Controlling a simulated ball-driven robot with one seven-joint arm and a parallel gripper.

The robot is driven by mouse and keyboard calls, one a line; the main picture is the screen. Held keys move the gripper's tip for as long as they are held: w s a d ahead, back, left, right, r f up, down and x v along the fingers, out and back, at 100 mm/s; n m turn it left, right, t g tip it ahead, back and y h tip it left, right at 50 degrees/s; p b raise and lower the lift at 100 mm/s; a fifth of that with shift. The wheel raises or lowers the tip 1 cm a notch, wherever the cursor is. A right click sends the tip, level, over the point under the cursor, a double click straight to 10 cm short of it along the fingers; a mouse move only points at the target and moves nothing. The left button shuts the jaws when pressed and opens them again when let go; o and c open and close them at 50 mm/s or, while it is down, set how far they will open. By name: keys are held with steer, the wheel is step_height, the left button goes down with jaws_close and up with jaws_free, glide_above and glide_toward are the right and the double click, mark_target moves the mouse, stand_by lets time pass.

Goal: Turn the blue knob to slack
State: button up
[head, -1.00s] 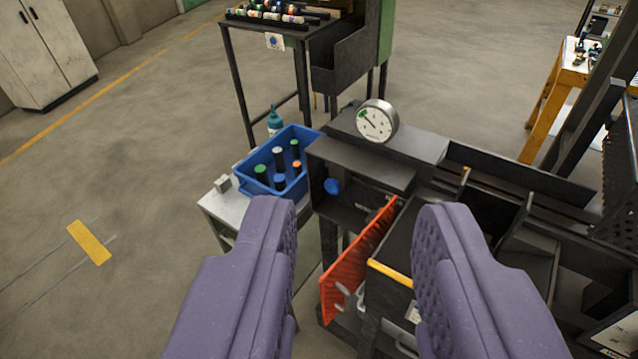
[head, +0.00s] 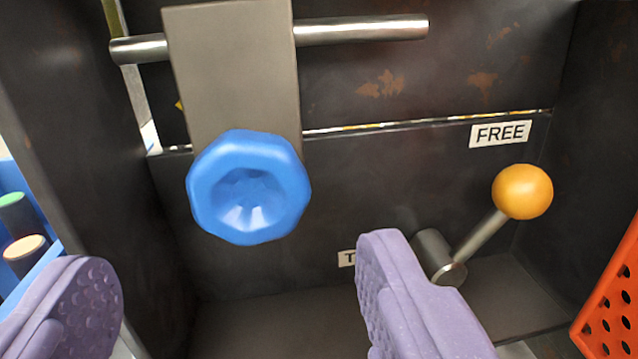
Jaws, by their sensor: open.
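The blue knob (head: 248,187) is a lobed, dished handwheel on the lower end of a grey metal plate (head: 232,75), left of centre in the head view. My gripper (head: 228,290) is open, with its two purple fingers low in the view, one to the left of the knob and one to the right. The fingertips appear below the knob, and nothing is between them. I see no touch on the knob. I cannot read any slack marking near it.
A lever with an orange ball (head: 522,191) stands at the right under a FREE label (head: 500,134). Another label is partly hidden behind my right finger. Dark walls enclose both sides. A perforated orange panel (head: 612,300) is at the right edge, a blue bin (head: 35,290) at the left.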

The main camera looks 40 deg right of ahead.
mark_target(250, 212)
steer(key=b+x, duration=0.1)
steer(key=x, duration=0.5)
steer(key=shift+w+d+f+b, duration=0.1)
steer(key=shift+d+b, duration=0.1)
steer(key=shift+b, duration=0.15)
steer(key=shift+w+d, duration=0.35)
steer(key=shift+w, duration=0.15)
steer(key=shift+c, duration=0.3)
steer(key=c, duration=0.9)
steer(key=shift+c, duration=0.2)
